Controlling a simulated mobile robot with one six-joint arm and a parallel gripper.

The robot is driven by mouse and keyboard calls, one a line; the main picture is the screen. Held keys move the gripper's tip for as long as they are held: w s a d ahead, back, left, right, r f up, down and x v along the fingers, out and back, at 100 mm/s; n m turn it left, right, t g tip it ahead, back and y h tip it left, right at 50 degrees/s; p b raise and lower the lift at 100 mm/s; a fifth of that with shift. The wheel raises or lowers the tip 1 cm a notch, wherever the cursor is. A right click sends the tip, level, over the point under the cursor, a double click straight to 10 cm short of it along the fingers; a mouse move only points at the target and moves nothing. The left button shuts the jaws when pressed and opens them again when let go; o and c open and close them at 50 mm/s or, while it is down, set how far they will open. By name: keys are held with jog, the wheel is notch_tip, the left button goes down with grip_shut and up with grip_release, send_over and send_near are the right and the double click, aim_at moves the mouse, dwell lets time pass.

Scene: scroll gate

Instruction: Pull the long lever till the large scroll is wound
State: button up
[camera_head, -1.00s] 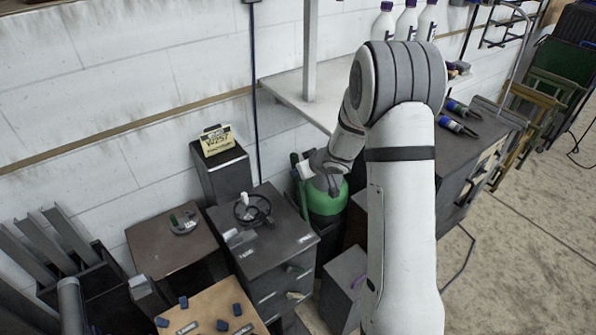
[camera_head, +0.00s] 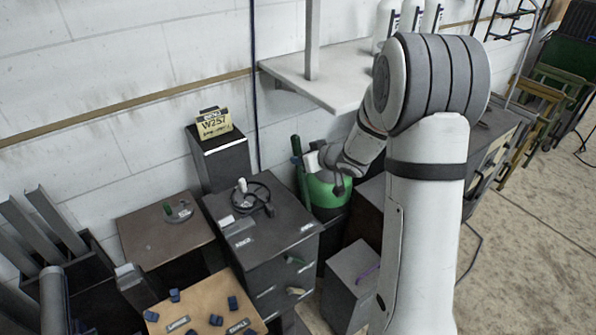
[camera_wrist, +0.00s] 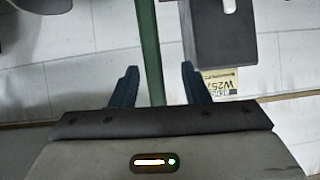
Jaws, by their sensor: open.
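A long upright green bar (camera_head: 299,166), which may be the long lever, stands by the wall behind the dark cabinet. It also shows in the wrist view (camera_wrist: 149,45), running between the fingers in the picture; whether it is really between them in depth I cannot tell. My gripper (camera_wrist: 158,70) is open, with two dark blue fingers. In the head view my gripper (camera_head: 328,166) is close to the right of the bar, over a green round container. I cannot make out the large scroll. A tan board with small labels (camera_head: 185,299) carries several blue pieces at bottom left.
A dark cabinet (camera_head: 262,240) with a black wheel on top and small green and cream handles stands left of the arm. A black box (camera_head: 219,160) carries a yellow W257 sign. A shelf (camera_head: 330,82) with bottles overhangs the back. Open floor (camera_head: 530,230) lies right.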

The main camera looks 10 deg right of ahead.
jog(key=w+f+t+b, duration=0.1)
jog(key=t+b, duration=0.1)
jog(key=b, duration=0.3)
jog(key=w+a+f+t+y+b, duration=0.1)
jog(key=w+t+b, duration=0.1)
jog(key=b, duration=0.3)
jog(key=w+f+t+y+b, duration=0.1)
jog(key=b, duration=0.5)
jog(key=shift+w+a+t, duration=0.35)
jog(key=shift+t, duration=0.05)
jog(key=shift+c, duration=0.2)
grip_shut()
jog(key=shift+f, duration=0.1)
